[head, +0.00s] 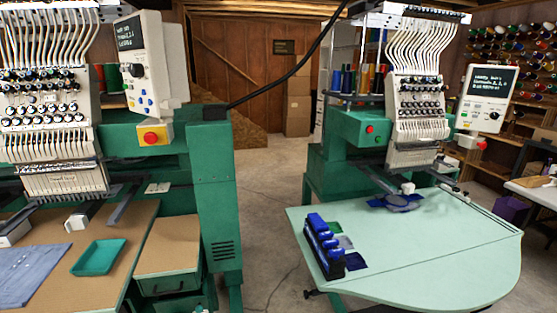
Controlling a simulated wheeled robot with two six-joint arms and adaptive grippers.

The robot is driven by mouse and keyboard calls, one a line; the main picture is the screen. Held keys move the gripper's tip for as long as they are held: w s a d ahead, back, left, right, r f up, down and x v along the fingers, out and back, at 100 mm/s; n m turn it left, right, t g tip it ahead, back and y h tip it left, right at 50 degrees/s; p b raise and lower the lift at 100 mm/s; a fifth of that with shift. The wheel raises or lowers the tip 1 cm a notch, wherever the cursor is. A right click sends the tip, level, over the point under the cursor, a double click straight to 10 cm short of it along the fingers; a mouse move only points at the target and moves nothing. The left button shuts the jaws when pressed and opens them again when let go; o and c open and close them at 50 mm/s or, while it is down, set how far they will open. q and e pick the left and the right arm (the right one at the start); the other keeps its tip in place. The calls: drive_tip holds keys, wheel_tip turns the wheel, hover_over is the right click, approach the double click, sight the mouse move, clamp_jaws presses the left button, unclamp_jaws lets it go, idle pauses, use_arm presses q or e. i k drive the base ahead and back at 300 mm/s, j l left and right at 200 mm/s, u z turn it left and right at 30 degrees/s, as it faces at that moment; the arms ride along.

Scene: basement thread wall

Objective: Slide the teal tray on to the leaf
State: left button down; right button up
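The teal tray (97,257) is shallow, rectangular and looks empty. It lies flat on the brown worktop (122,226) of the left embroidery machine, near the worktop's right edge. A smaller brown-topped surface (168,247) stands just right of the worktop, with a dark seam between them and a green drawer front below. It looks like the leaf, and its top is bare. Whether the two tops are level is hard to tell. Neither of my grippers shows in the head view.
A blue-grey cloth (30,272) lies left of the tray. The machine's pale arms (82,217) overhang the worktop's back. A green cabinet (215,190) stands right of the leaf.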

sight(99, 259)
drive_tip(key=u, duration=1.4)
drive_tip(key=z, duration=0.35)
drive_tip(key=i+j+z, duration=0.2)
drive_tip(key=j+z, duration=0.15)
drive_tip(key=j, duration=0.15)
drive_tip(key=i+j+z, duration=0.1)
drive_tip(key=j+z, duration=0.25)
drive_tip(key=j, duration=0.15)
drive_tip(key=j+z, duration=0.4)
drive_tip(key=i+j, duration=0.05)
drive_tip(key=j, duration=0.05)
